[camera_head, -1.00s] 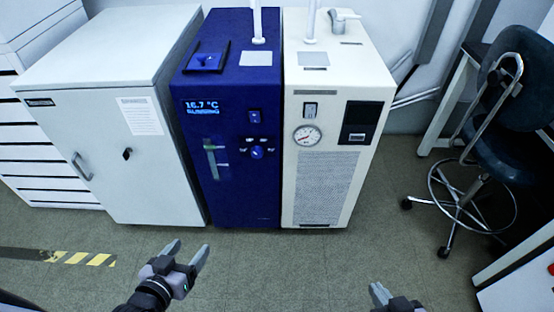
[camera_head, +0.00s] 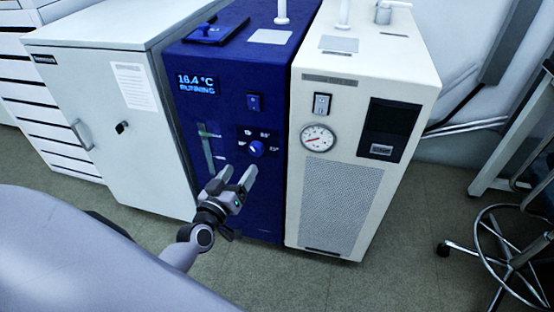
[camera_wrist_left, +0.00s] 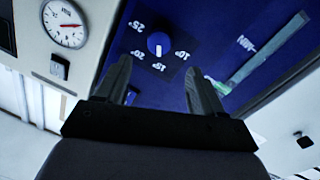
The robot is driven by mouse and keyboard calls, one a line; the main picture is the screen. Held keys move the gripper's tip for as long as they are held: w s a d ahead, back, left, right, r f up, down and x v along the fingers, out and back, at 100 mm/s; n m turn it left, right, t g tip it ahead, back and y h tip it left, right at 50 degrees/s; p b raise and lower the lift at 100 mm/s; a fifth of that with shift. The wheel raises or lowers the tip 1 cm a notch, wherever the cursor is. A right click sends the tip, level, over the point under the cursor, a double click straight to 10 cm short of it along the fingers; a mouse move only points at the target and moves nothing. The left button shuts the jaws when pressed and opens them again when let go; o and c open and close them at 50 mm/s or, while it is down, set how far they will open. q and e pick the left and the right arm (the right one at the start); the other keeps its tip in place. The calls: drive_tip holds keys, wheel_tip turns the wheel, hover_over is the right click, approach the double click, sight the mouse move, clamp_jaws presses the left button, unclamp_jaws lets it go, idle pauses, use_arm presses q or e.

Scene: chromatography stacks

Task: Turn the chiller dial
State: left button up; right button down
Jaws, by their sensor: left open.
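The blue chiller (camera_head: 222,110) stands between a grey cabinet and a white unit. Its round blue dial (camera_head: 256,148) with a white pointer mark sits on a dark plate on the front face. The chiller display (camera_head: 197,85) appears to read 16.4 °C, RUNNING. My left gripper (camera_head: 238,178) is open and empty, just below and in front of the dial, apart from it. In the left wrist view the dial (camera_wrist_left: 159,44) shows beyond and between the open fingertips (camera_wrist_left: 162,75), with numbers including 10, 15, 20 and 25 around it. My right gripper is not in view.
The white unit (camera_head: 335,190) with a pressure gauge (camera_head: 318,138) stands close on the right. The grey cabinet (camera_head: 110,130) stands on the left. A stool (camera_head: 510,255) is at the far right. The floor (camera_head: 385,265) in front is open.

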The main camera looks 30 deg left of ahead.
sight(254, 151)
use_arm(q)
drive_tip(key=shift+w+a+f+b, duration=0.15)
drive_tip(key=shift+w+b, duration=0.15)
drive_tip(key=shift+w, duration=1.05)
drive_tip(key=shift+w+a+r+b, duration=0.1)
drive_tip(key=shift+w+b, duration=0.25)
drive_tip(key=shift+w, duration=1.05)
drive_tip(key=shift+w+a+f+b, duration=0.15)
drive_tip(key=shift+w+b, duration=0.15)
drive_tip(key=shift+w, duration=1.05)
drive_tip(key=shift+r, duration=0.1)
drive_tip(key=shift+c, duration=0.3)
drive_tip(key=c, duration=1)
